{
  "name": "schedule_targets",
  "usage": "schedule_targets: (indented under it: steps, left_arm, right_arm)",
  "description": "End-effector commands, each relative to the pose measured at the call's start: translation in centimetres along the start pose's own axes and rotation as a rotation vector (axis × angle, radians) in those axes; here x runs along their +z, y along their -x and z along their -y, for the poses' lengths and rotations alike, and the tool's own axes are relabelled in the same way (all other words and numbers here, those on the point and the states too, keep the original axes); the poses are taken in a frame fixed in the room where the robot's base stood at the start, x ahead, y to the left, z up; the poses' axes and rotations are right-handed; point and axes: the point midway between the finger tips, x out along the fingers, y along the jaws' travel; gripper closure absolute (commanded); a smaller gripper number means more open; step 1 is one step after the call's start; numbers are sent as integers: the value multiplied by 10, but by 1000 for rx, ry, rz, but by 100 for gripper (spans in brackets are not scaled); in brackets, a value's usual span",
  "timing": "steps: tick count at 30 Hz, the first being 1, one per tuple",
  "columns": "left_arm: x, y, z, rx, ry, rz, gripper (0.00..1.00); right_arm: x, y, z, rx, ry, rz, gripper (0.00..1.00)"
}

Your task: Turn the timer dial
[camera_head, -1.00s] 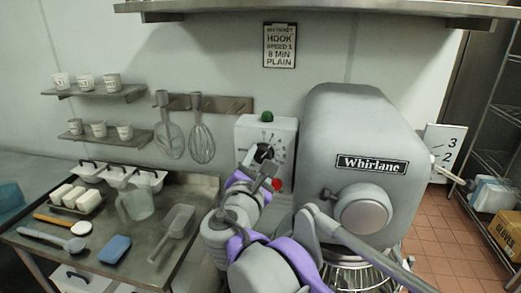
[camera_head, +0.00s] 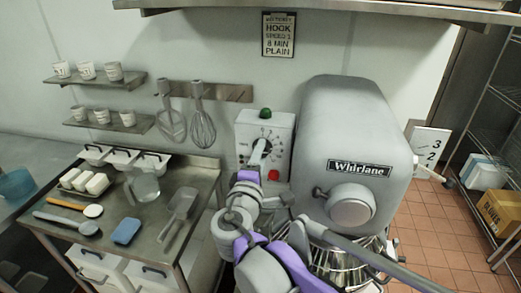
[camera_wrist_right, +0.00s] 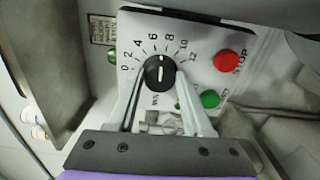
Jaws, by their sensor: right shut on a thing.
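The timer dial (camera_wrist_right: 160,73) is a black round knob with a white pointer line, on a pale control panel (camera_wrist_right: 205,38) marked from 0 to 12. The pointer line faces up in the right wrist view, close to the 6 and 8. My right gripper (camera_wrist_right: 161,82) is shut on the dial, one finger at each side. My left gripper is not in view.
A red STOP button (camera_wrist_right: 226,62) and a green button (camera_wrist_right: 209,99) sit close to the right finger. The grey Whirlane mixer (camera_head: 345,120) stands right of the panel. A steel table (camera_head: 190,179) with tools and tubs is at left.

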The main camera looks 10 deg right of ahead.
Motion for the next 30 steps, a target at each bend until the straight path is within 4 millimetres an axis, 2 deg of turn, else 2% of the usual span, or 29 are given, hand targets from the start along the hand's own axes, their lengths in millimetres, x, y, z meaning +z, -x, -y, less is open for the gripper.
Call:
schedule_targets:
  steps: [10,26,27,30]
  left_arm:
    - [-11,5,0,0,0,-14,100]
    - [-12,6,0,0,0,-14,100]
    - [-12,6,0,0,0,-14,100]
    - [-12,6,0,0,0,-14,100]
  right_arm:
    - [0,-1,-1,3,-136,1,100]
    - [0,0,0,1,-158,1,100]
    - [0,0,0,1,-158,1,46]
    - [0,0,0,1,-158,1,28]
